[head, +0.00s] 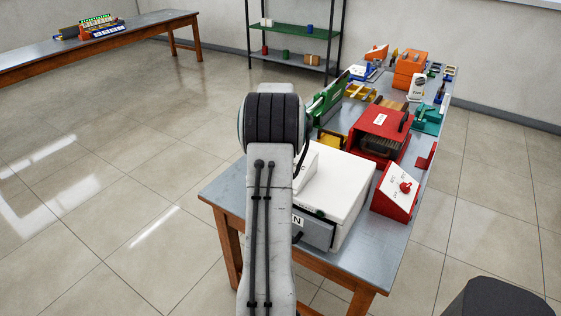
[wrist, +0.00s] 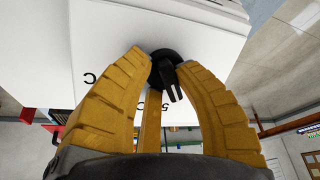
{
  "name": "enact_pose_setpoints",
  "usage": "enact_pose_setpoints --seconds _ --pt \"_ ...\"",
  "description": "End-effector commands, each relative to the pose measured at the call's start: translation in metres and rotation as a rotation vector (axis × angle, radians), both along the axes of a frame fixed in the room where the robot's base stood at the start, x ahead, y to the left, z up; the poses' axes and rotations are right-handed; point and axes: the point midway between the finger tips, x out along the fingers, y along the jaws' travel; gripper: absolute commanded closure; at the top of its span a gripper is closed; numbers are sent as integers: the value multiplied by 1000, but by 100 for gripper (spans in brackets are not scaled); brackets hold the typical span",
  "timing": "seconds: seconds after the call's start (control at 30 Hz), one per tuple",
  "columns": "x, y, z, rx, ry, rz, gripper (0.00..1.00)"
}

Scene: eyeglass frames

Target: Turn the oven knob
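The oven knob (wrist: 164,68) shows in the wrist view as a black disc with a forked black grip, on a white panel (wrist: 110,40) with dark markings. My gripper (wrist: 166,66) has its yellow fingers spread around the knob, one on each side and one below in the picture. A gap shows between the side fingers, and I cannot tell whether any finger touches the knob. In the head view my arm covers the gripper and the knob. A white box-shaped unit (head: 340,180) with a grey front (head: 317,234) stands beside my arm, partly hidden.
A red sloped box with a white face and red knob (head: 405,187) stands right of the white unit. A red machine (head: 380,130) and several coloured items lie farther back on the workbench (head: 385,250). Open floor (head: 120,190) lies to the left.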

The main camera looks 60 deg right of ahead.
Motion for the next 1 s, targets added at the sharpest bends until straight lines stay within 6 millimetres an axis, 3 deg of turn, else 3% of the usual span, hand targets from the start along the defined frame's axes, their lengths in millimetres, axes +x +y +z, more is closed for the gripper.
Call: enact_pose_setpoints --seconds 0.3,1.0 --pt "5 -2 0 -17 -19 -16 100" --pt "4 0 4 -20 -197 -343 100"
